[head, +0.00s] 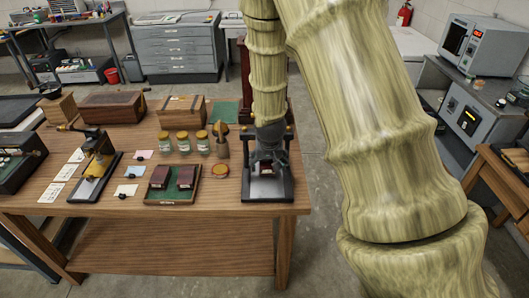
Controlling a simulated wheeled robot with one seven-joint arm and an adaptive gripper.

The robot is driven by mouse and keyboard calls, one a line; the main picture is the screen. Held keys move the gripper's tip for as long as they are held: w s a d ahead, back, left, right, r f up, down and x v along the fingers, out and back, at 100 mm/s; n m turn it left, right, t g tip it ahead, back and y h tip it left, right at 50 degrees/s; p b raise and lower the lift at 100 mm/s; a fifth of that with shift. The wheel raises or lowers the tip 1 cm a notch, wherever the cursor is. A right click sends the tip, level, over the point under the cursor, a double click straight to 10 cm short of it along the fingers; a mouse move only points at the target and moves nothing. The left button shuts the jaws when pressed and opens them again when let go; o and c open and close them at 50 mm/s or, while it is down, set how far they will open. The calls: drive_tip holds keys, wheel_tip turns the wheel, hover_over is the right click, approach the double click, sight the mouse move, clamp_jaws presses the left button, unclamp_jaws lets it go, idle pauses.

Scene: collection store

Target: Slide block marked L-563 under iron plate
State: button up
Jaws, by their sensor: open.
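My arm reaches down over the wooden table to a small dark press (252,190) at the table's right end. My gripper (268,158) is open at the press, low between its posts. A small dark reddish block (267,169) shows just below the fingers, on the press bed. I cannot tell whether the fingers touch it. The iron plate is hidden or cannot be told apart from the dark gripper. Two dark red blocks (160,177) (186,177) lie on a green-lined tray (171,199) to the left. No L-563 marking can be read at this size.
A brass-and-black device (97,160) and pale cards (126,190) lie farther left. Wooden boxes (112,106) line the back. The table's front strip is clear.

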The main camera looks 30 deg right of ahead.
sight(267, 168)
drive_tip(key=shift+w+d+r, duration=0.25)
drive_tip(key=shift+w+r, duration=0.35)
drive_tip(key=shift+r, duration=0.2)
drive_tip(key=shift+w+f, duration=0.1)
drive_tip(key=shift+f, duration=0.05)
drive_tip(key=shift+p+x, duration=1.8)
drive_tip(key=shift+x, duration=3.4)
drive_tip(key=c, duration=1.2)
